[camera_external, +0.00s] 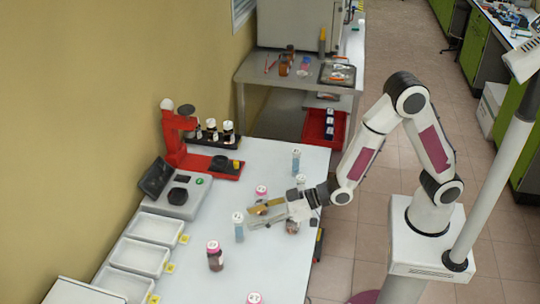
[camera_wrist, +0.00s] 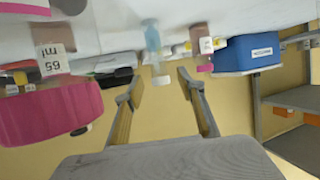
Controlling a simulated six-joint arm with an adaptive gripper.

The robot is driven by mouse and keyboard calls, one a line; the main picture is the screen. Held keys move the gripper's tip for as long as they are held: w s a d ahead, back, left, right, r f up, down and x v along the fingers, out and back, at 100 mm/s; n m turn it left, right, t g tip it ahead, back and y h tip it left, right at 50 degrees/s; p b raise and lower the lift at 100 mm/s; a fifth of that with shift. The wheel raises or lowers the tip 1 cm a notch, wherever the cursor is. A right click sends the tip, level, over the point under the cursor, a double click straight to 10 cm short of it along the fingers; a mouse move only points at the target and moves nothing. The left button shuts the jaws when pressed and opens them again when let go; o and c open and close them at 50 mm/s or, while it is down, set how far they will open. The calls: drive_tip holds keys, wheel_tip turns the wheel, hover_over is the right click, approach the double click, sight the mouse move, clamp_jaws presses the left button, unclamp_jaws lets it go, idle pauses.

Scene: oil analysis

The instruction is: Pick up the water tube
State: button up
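A slim light-blue tube with a white cap (camera_external: 238,228) stands upright on the white table, just left of my gripper. A light-blue tube (camera_wrist: 152,36) with a white cap also shows in the wrist view, ahead of and between my fingers, with the picture upside down. Similar capped tubes stand at the table's right side, one farther back (camera_external: 296,160) and one near my wrist (camera_external: 300,182). I cannot read which holds water. My gripper (camera_external: 253,216) is open and empty, lying level and pointing left; its spread fingers (camera_wrist: 158,88) show in the wrist view, apart from the tube.
A brown pink-capped bottle (camera_external: 215,258) stands in front of the tube; another (camera_external: 261,191) is behind my gripper. A large pink cap (camera_wrist: 50,113) is close in the wrist view. White trays (camera_external: 140,257), a scale (camera_external: 183,200) and a red stand (camera_external: 172,140) line the table's left side.

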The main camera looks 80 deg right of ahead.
sight(239, 228)
drive_tip(key=shift+f+x, duration=0.2)
drive_tip(key=shift+x, duration=1.5)
drive_tip(key=shift+w+f, duration=0.35)
drive_tip(key=shift+w, duration=0.4)
drive_tip(key=c, duration=1)
